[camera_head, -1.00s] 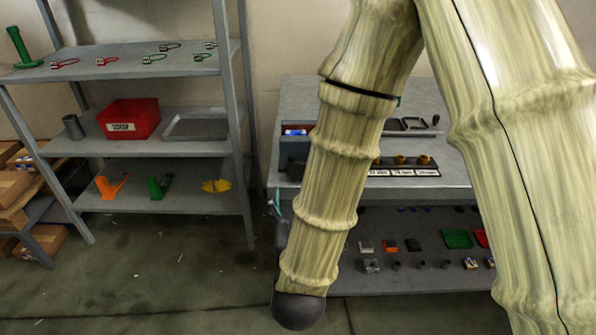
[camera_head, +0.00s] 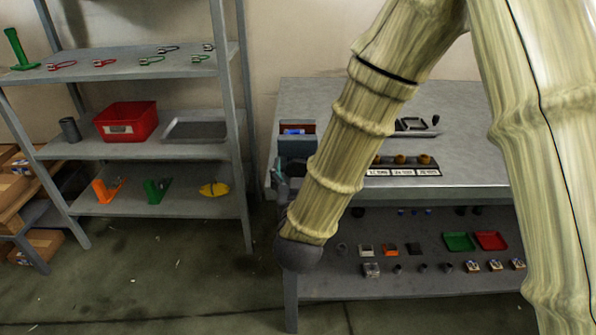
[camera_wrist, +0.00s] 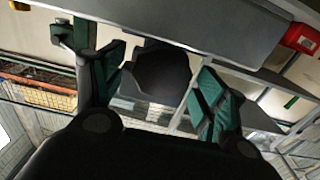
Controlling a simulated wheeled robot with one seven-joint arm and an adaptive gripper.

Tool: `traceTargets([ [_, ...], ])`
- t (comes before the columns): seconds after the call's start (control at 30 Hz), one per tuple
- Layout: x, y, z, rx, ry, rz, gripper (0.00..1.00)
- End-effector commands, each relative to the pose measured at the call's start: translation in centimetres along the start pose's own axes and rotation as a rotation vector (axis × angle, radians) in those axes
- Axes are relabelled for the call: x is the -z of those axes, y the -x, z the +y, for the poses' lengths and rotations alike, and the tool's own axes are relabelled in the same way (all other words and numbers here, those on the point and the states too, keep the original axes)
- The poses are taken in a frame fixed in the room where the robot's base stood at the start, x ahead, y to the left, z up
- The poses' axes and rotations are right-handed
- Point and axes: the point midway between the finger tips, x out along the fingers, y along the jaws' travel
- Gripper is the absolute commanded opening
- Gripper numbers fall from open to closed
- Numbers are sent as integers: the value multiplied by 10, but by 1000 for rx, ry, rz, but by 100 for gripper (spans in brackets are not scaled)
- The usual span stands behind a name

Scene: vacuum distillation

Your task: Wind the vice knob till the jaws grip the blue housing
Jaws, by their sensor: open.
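The vice (camera_head: 297,148) is a dark grey block at the left front edge of the workbench. The blue housing (camera_head: 294,131) lies at its top, with dark red surfaces around it; whether the jaws touch it is too small to tell. In the wrist view, a dark, round, faceted knob (camera_wrist: 161,73) sits between the two green-padded fingers of my gripper (camera_wrist: 160,82). The fingers are open, one on each side of the knob, with a visible gap on the right. In the head view my gripper is mostly hidden behind my arm, below the vice.
The workbench (camera_head: 460,150) has clear space on its right. A labelled holder (camera_head: 404,172) with brown knobs stands near its front. The lower shelf holds green (camera_head: 458,241) and red (camera_head: 491,240) trays and several small parts. A shelving rack (camera_head: 232,120) stands to the left.

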Motion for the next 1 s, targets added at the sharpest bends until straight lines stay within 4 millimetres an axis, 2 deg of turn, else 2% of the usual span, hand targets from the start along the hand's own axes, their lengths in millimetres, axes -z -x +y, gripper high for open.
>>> traceTargets([
  [0.27,0,-1,0,0,0,0,71],
  [0.5,0,-1,0,0,0,0,29],
  [0.67,-1,-1,0,0,-16,-1,29],
  [1.0,-1,-1,2,0,-245,-1,29],
])
